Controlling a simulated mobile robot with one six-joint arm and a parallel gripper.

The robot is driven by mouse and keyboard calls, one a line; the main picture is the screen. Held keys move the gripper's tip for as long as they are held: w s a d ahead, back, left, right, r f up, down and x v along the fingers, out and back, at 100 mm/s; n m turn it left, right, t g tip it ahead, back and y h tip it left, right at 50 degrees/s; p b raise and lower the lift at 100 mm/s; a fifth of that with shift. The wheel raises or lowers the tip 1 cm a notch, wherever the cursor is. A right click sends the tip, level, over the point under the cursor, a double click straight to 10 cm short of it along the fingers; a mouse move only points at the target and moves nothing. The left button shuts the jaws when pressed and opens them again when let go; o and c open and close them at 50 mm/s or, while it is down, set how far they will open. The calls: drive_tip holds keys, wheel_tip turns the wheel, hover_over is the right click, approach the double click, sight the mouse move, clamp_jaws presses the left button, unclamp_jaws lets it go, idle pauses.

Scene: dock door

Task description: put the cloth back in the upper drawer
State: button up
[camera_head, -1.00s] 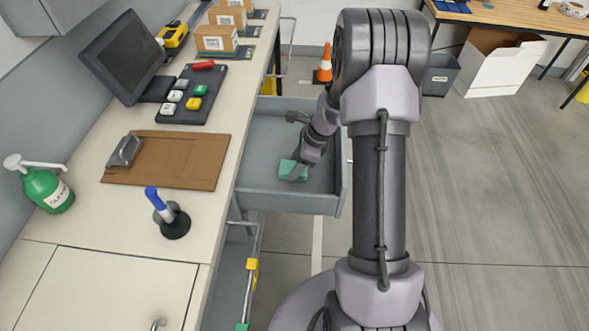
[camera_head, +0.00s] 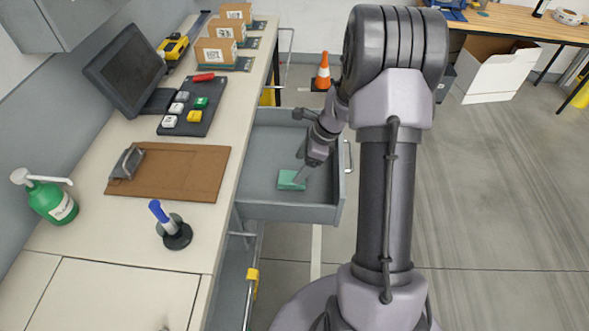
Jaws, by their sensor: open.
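The green folded cloth (camera_head: 292,180) lies on the floor of the open upper drawer (camera_head: 262,208), towards its near side. The drawer is pulled out to the right from under the counter. My gripper (camera_head: 302,160) is open above the drawer, just up and right of the cloth, and appears clear of it. The fingertips are small and partly hidden by the wrist.
The drawer handle (camera_head: 348,157) is on the drawer's right front. The counter (camera_head: 215,225) holds a clipboard (camera_head: 170,172), a pen stand (camera_head: 173,232), a green pump bottle (camera_head: 48,199), a keypad and a monitor. An orange cone (camera_head: 322,72) stands behind.

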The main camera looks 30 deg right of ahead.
drive_tip(key=p+v, duration=0.2)
drive_tip(key=v, duration=0.5)
drive_tip(key=s+a+r+n+h, duration=0.1)
drive_tip(key=s+a+r+n, duration=0.3)
drive_tip(key=a+r+n, duration=0.65)
drive_tip(key=s+a+r+n+t, duration=0.1)
drive_tip(key=s+a+r+n, duration=0.4)
drive_tip(key=s, duration=0.3)
drive_tip(key=s+a+r+n+t, duration=0.2)
drive_tip(key=s+a+r+n, duration=0.3)
drive_tip(key=s+a, duration=0.2)
drive_tip(key=shift+s+r+h, duration=0.2)
drive_tip(key=shift+s+h, duration=0.2)
drive_tip(key=shift+s, duration=0.2)
drive_tip(key=shift+f+b, duration=0.1)
drive_tip(key=shift+b, duration=0.2)
